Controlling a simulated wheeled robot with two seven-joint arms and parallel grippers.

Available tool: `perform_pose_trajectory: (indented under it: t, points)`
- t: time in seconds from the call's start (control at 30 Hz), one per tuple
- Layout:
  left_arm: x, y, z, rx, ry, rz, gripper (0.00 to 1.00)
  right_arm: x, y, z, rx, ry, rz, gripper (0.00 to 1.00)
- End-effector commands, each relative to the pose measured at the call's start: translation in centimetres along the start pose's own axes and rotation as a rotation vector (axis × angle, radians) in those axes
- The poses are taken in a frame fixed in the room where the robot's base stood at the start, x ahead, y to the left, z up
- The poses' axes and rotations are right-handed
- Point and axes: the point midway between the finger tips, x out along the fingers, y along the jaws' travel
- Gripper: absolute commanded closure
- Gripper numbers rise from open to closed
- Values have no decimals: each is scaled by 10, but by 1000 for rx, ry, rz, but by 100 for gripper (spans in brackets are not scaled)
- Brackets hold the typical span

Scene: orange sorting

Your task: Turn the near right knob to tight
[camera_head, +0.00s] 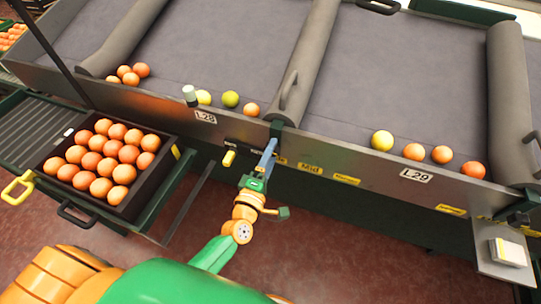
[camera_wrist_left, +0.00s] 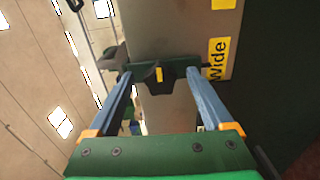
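My left gripper (camera_head: 267,152) is at the front metal rail, just below the end of the middle grey divider. In the left wrist view it also shows (camera_wrist_left: 158,78), its two blue fingers open. A black knob (camera_wrist_left: 149,83) with a yellow mark (camera_wrist_left: 159,74) lies between the fingertips, with a gap visible on both sides. The knob sits on a dark green bracket (camera_wrist_left: 178,65). A yellow label reading "Wide" (camera_wrist_left: 218,58) is right of it. In the head view my gripper covers this knob. A yellow "Mid" label (camera_head: 311,168) is on the rail. My right gripper is not in view.
A crate (camera_head: 146,184) of oranges stands at the left on a green stand. Several loose fruits (camera_head: 413,152) lie along the rail (camera_head: 350,162) on the grey belts. A yellow-tipped handle (camera_head: 229,158) sticks out left of my gripper. A white pad (camera_head: 508,251) is at the right.

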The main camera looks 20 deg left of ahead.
Motion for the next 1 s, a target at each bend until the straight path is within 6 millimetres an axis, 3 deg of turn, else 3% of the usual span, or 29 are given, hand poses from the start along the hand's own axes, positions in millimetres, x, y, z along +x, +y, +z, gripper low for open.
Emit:
perform_pose_trajectory:
  t: [0.27,0.6,1.0]
  points:
    - [-4,-1,0,-1,0,-2,16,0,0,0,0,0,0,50]
    - [-66,-2,0,0,-1,-3,16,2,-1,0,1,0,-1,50]
    - [-71,0,0,0,0,0,16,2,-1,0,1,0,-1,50]
